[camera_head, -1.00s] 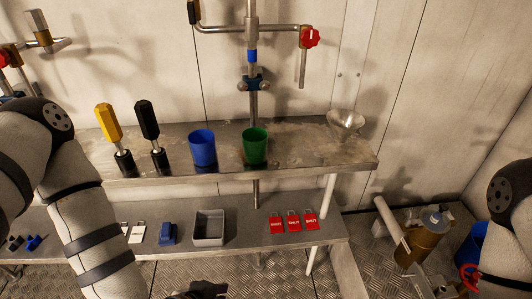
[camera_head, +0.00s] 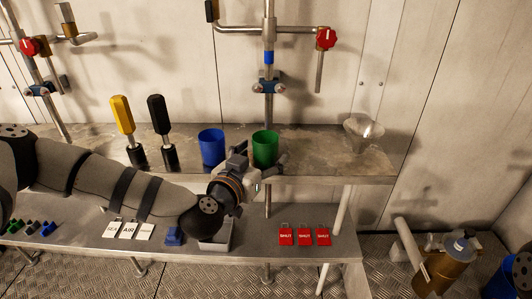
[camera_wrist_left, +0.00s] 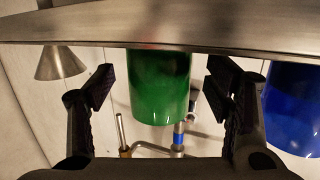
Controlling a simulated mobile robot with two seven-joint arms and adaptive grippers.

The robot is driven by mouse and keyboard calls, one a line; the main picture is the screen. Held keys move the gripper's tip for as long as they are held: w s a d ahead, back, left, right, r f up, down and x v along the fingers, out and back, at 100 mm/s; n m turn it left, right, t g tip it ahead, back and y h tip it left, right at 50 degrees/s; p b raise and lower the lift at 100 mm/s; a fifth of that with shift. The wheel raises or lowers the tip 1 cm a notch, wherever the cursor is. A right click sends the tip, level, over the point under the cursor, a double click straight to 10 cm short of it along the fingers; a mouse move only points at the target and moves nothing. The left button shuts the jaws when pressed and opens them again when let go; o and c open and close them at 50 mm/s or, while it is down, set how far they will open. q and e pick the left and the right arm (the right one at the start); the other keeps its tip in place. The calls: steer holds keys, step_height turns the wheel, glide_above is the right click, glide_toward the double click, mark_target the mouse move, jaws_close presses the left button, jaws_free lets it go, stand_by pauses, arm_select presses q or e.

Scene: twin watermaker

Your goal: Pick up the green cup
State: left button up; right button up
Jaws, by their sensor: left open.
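The green cup (camera_head: 265,146) stands upright on the upper metal shelf, right of the blue cup. My left gripper (camera_head: 262,168) is in front of it, with its fingers spread low on either side of the cup. In the left wrist view, which looks upside down, the green cup (camera_wrist_left: 159,85) lies between the two open fingers (camera_wrist_left: 161,86). No contact between fingers and cup can be made out. My right gripper is not in view.
The blue cup (camera_head: 211,145) stands close on the left. Yellow (camera_head: 123,117) and black (camera_head: 157,118) handled tools stand further left. A metal funnel (camera_head: 364,131) is at the right. Red tags (camera_head: 304,236) and a grey tray (camera_head: 222,245) lie on the lower shelf.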

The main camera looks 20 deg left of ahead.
arm_select(q)
steer(key=shift+w, duration=0.1)
steer(key=c, duration=1.3)
steer(key=shift+o, duration=0.2)
steer(key=shift+r, duration=0.15)
